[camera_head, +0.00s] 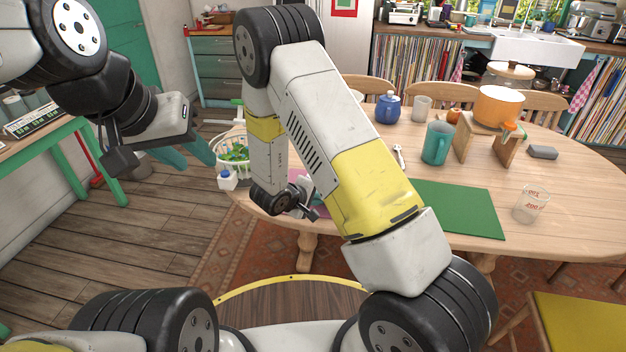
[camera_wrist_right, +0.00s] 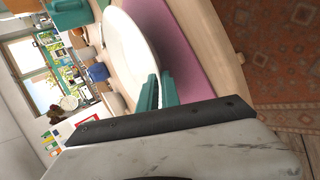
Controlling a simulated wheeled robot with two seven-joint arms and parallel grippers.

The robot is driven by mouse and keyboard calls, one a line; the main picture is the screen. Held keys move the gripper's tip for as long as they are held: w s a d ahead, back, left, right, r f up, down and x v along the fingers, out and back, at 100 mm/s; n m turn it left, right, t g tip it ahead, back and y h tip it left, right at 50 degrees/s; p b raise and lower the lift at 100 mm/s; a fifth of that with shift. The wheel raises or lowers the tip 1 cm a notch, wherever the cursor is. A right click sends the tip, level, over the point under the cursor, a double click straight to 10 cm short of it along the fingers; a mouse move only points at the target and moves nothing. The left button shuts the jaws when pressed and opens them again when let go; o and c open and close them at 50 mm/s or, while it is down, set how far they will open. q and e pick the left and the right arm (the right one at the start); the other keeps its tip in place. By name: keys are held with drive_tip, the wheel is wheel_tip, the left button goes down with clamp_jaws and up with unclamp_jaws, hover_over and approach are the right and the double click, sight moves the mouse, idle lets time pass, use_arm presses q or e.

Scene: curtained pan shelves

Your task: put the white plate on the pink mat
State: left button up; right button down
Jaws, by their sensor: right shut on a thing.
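The white plate (camera_wrist_right: 128,50) shows in the right wrist view, with its rim between the teal fingers of my right gripper (camera_wrist_right: 158,90), which are shut on it. The pink mat (camera_wrist_right: 190,65) lies on the table right beside and partly behind the plate in that view. I cannot tell whether the plate touches the mat. In the head view my right arm hides most of the plate, the mat and the right gripper. My left gripper (camera_head: 188,156) is open and empty, out over the floor left of the table.
The wooden table (camera_head: 570,190) holds a green mat (camera_head: 460,208), a glass measuring cup (camera_head: 530,204), a teal mug (camera_head: 437,143), a blue teapot (camera_head: 388,108) and an orange pot (camera_head: 500,106) on a wooden stand. A basket (camera_head: 233,168) with greenery is at the table's left end.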

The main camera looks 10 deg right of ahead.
idle(0.3)
drive_tip(key=shift+f, duration=0.9)
drive_tip(key=c, duration=1.5)
unclamp_jaws()
drive_tip(key=shift+f, duration=0.1)
drive_tip(key=shift+s+a, duration=0.1)
drive_tip(key=v, duration=0.7)
drive_tip(key=shift+s+a+r, duration=0.15)
drive_tip(key=shift+r, duration=0.15)
